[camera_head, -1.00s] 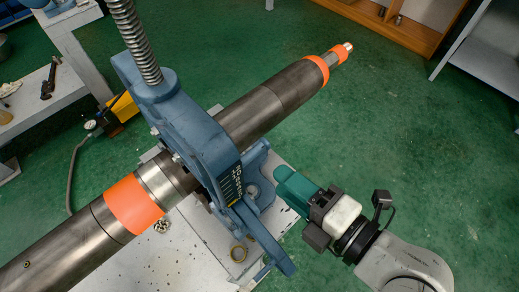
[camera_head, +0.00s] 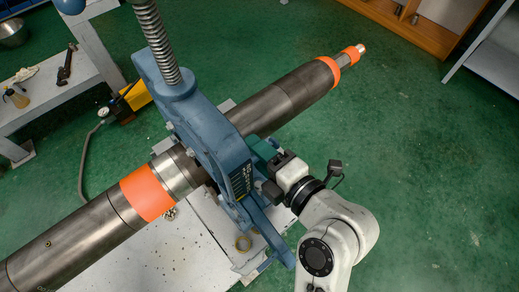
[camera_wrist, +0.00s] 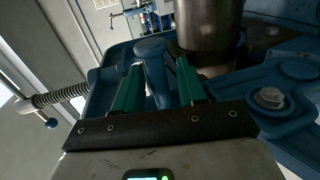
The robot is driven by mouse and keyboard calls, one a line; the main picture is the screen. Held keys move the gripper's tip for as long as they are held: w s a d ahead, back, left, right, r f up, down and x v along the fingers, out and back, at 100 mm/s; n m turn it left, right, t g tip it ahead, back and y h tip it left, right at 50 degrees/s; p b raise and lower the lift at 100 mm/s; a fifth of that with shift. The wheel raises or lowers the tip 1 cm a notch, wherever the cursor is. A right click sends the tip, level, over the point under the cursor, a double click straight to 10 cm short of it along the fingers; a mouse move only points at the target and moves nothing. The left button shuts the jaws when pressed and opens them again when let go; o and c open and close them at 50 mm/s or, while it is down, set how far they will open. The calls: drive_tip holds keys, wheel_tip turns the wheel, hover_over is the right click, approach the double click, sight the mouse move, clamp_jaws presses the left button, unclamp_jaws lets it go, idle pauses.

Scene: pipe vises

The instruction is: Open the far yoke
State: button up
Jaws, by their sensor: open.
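One blue yoke (camera_head: 210,130) stands closed over the long steel pipe (camera_head: 262,108), with a threaded screw rising from its top. I see only this yoke in the head view, so I cannot tell there whether it is the far one. My gripper (camera_head: 262,151) has green fingers and is at the right side of the yoke, close under the pipe. In the wrist view my gripper (camera_wrist: 158,68) is open, with a blue rounded lug (camera_wrist: 151,52) of the vise between its fingers. I cannot tell whether the fingers touch it. The fingertips are partly hidden in the head view.
A blue lever-like arm (camera_head: 270,238) sticks out at the vise's lower right. The pale bench top (camera_head: 165,250) lies below the pipe. A yellow pump (camera_head: 128,99) with a hose is at the left. The green floor on the right is open up to a grey table (camera_head: 489,62).

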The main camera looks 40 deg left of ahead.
clamp_jaws()
idle(0.3)
